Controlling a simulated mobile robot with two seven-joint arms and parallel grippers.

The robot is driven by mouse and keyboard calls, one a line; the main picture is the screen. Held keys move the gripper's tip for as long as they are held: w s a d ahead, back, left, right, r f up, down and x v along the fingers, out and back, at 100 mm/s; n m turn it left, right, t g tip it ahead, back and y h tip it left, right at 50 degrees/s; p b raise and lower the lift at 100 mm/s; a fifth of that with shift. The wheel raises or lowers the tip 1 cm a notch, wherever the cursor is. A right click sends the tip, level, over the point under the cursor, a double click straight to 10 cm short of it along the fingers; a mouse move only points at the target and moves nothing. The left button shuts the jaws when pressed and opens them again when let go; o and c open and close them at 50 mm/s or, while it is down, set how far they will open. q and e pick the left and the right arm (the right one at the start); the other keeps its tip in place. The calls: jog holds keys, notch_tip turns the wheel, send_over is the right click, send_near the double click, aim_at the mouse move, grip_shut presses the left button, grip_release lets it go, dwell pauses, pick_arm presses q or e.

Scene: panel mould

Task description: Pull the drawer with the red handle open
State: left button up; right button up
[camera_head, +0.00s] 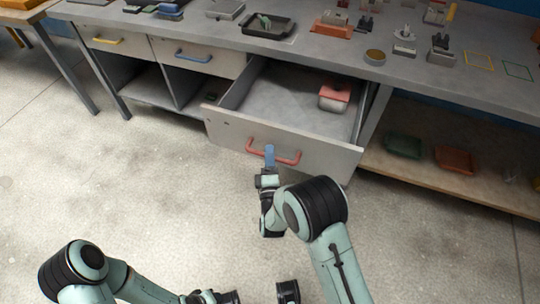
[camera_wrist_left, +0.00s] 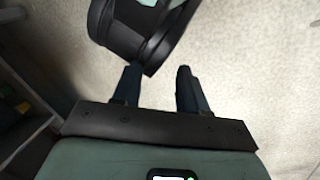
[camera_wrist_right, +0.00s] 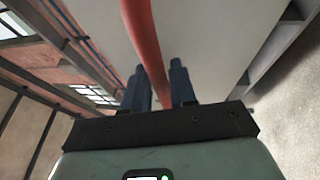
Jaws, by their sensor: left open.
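The drawer with the red handle (camera_head: 228,128) stands well out from the bench, its inside showing. Its red handle (camera_head: 275,155) is on the drawer front, and the right wrist view shows it as a red bar (camera_wrist_right: 146,45) running between the fingers. My right gripper (camera_head: 269,158) is at the handle, its fingers (camera_wrist_right: 158,88) closed around the bar. The fingers partly hide the bar's middle in the head view. My left gripper (camera_wrist_left: 158,78) is open and empty over the floor, away from the drawer.
A box with a red lid (camera_head: 335,95) lies inside the drawer. Drawers with a yellow handle (camera_head: 107,42) and a blue handle (camera_head: 193,57) are closed at left. Green (camera_head: 403,146) and orange trays (camera_head: 454,160) lie on the lower shelf. Floor in front is clear.

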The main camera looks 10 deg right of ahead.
jog(key=shift+o, duration=0.7)
pick_arm(q)
jog(key=shift+s+d+r+g+p, duration=0.35)
jog(key=shift+s+r+p, duration=0.2)
jog(key=shift+s, duration=0.3)
pick_arm(e)
jog(key=v, duration=1.3)
jog(key=shift+s, duration=0.2)
jog(key=shift+f, duration=0.1)
